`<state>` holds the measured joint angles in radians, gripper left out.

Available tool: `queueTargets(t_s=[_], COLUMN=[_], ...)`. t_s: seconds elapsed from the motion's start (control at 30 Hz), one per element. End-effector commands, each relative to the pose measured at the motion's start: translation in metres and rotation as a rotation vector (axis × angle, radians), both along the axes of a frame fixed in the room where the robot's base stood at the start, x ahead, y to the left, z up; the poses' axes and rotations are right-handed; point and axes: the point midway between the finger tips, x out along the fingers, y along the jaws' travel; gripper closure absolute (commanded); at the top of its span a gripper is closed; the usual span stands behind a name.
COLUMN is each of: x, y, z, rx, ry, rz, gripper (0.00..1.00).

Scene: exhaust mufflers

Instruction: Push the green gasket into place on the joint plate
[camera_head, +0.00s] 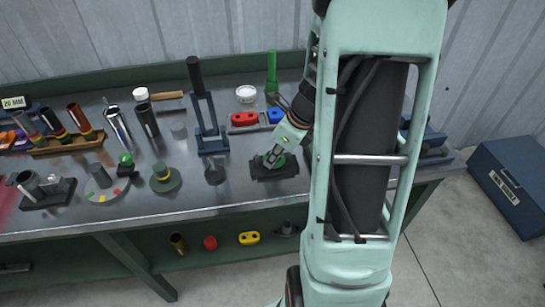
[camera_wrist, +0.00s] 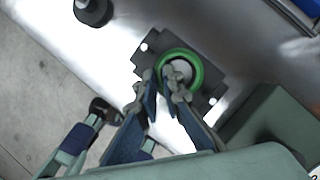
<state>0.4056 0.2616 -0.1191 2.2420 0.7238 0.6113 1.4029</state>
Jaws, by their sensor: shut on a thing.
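The green gasket (camera_wrist: 199,66) is a ring lying on or just over the dark joint plate (camera_wrist: 212,80), around a pale round centre. My gripper (camera_wrist: 160,82) reaches in from below in the wrist view, its fingertips at the near left part of the ring and shut on it. The fingers hide part of the ring, so I cannot tell whether it is fully seated. In the head view, my gripper (camera_head: 272,161) points down over the joint plate (camera_head: 290,171) near the front of the bench, with a little green showing there.
A dark round-based piece (camera_head: 215,173) stands left of the plate. Behind are a red link (camera_head: 244,119), a blue part (camera_head: 275,115) and a tall dark-blue stand (camera_head: 208,125). Several tubes and gauges fill the bench's left. A blue box (camera_head: 515,180) is on the floor at right.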

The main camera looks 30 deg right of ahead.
Motion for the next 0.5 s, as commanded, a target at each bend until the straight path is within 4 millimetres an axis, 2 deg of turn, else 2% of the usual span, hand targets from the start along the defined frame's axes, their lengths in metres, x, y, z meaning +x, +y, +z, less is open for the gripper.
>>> queueTargets(t_s=[0.27,0.5], x=[0.0000,-0.0001], y=[0.0001,0.0000], z=[-0.0099,-0.0092], rx=[0.000,0.000], ry=[0.000,0.000], rz=[-0.001,-0.001], gripper=[1.00,1.00])
